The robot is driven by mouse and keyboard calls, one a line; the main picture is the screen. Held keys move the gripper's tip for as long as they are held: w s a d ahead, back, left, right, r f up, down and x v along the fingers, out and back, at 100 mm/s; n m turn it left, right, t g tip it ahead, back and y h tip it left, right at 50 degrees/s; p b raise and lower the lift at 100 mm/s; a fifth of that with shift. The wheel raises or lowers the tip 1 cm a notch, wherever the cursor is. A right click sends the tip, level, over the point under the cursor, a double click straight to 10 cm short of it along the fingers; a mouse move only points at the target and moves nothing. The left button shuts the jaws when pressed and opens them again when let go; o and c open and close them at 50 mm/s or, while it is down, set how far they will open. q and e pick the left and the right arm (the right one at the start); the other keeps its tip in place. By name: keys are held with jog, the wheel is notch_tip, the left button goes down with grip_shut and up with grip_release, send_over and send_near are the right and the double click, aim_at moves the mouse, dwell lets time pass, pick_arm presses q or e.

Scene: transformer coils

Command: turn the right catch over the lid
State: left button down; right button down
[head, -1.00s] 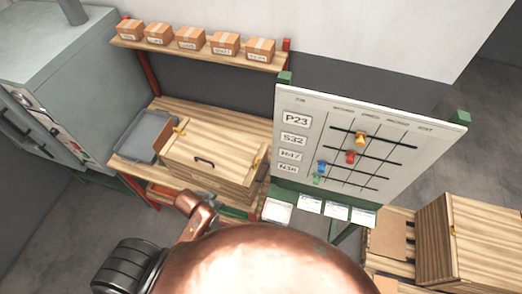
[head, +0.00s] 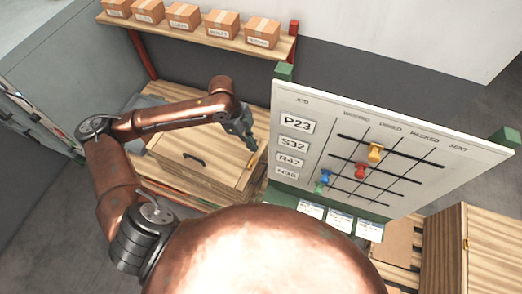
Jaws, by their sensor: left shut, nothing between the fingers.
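The wooden crate with its flat lid (head: 205,155) sits on the bench left of the board, with a dark handle (head: 194,160) on the lid. The right catch (head: 252,159) is a small yellow piece at the lid's right edge. My left gripper (head: 252,147) is shut and points down right at this catch, at or very near it. Whether they touch, and how far the catch is turned, I cannot tell. My left arm passes over the crate's back edge and hides the left catch. My right gripper is out of view.
A white job board (head: 390,150) with coloured pegs stands close to the right of the crate. A shelf (head: 215,38) with several cardboard boxes runs behind. A grey tray (head: 143,103) is partly hidden by my arm. Another wooden crate (head: 490,245) stands at the lower right.

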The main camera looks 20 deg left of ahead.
aim_at(259, 156)
pick_arm(q)
jog(key=x, duration=0.7)
jog(key=shift+w+a+f, duration=0.2)
jog(key=shift+w+a, duration=0.15)
jog(key=shift+d+f, duration=0.15)
jog(key=shift+f, duration=0.4)
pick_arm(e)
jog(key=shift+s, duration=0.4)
pick_arm(q)
jog(key=shift+d+p, duration=0.1)
jog(key=shift+p, duration=0.2)
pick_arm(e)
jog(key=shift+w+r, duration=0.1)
